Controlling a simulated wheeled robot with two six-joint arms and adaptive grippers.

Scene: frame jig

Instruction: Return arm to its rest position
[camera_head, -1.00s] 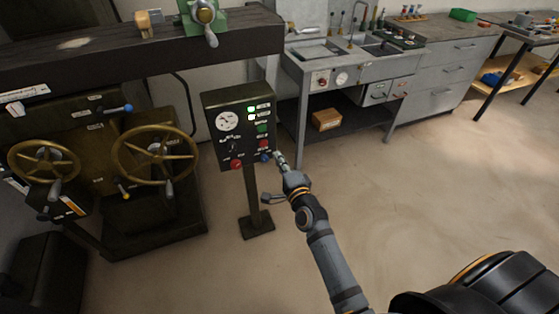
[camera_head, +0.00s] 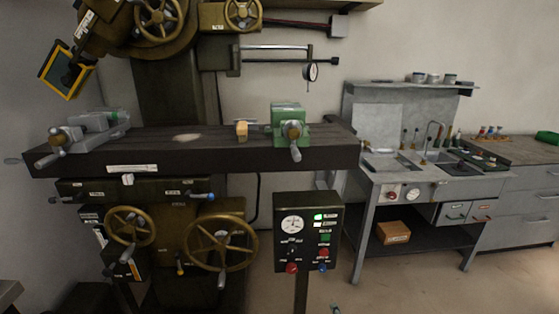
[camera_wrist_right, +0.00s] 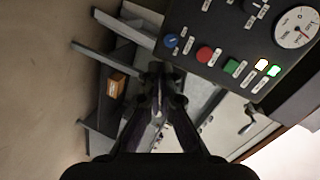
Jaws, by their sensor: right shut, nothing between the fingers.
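My right gripper (camera_wrist_right: 160,85) is shut and empty in the right wrist view, its fingers together in front of the control box (camera_wrist_right: 225,40). In the head view only the tip of the right gripper (camera_head: 335,309) shows at the bottom edge, below the control box (camera_head: 307,240); the rest of the right arm is out of the picture. The box carries a dial, a blue knob, red and green buttons and two lit lamps. I cannot tell the exact gap between fingertips and box. My left gripper is not in view.
A milling machine with brass handwheels (camera_head: 221,243) and a dark table (camera_head: 200,158) stands left of the box. A green vise (camera_head: 287,120) sits on that table. A grey sink bench (camera_head: 430,190) with a cardboard box (camera_head: 393,232) on its shelf stands at right. Floor between is clear.

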